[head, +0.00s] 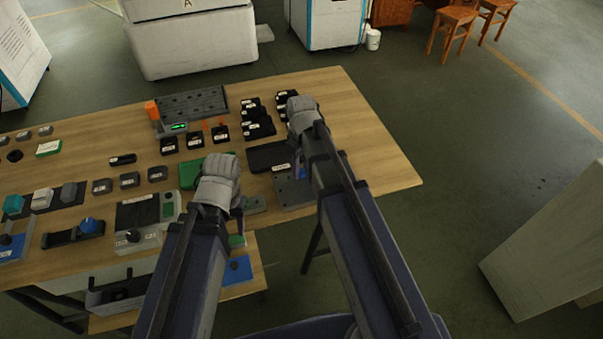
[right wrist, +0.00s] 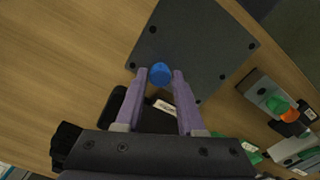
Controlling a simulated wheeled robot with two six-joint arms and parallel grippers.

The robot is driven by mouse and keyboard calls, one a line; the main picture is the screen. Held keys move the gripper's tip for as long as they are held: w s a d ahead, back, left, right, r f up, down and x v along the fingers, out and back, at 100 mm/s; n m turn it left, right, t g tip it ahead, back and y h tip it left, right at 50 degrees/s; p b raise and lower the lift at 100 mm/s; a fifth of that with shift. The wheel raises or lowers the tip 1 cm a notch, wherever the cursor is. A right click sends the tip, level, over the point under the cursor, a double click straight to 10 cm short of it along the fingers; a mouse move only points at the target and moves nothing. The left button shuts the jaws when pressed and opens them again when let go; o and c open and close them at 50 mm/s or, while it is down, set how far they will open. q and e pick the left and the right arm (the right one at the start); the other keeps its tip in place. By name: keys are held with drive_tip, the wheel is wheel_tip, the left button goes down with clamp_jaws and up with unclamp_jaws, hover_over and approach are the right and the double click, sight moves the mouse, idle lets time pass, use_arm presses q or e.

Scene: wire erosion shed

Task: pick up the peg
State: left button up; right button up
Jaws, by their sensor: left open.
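A blue peg (right wrist: 160,72) shows in the right wrist view over a dark grey plate (right wrist: 190,45) with holes near its corners. My right gripper (right wrist: 159,73) is open, with its two purple fingers on either side of the peg and small gaps visible. My right gripper (head: 299,165) is partly hidden there too. My left gripper (head: 238,213) is over the front edge, left of the plate; its fingertips are mostly hidden.
The wooden table (head: 375,150) is bare on its right side. A black tray (head: 270,157) lies behind the plate and a green tray (head: 192,175) is to its left. A grey rack (head: 190,104) stands at the back. A grey control box (head: 146,220) stands front left.

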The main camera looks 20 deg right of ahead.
sight(301, 170)
clamp_jaws()
drive_tip(key=shift+r, duration=0.15)
wheel_tip(301, 170, up, 10)
drive_tip(key=p, duration=1)
drive_tip(key=shift+a, duration=0.15)
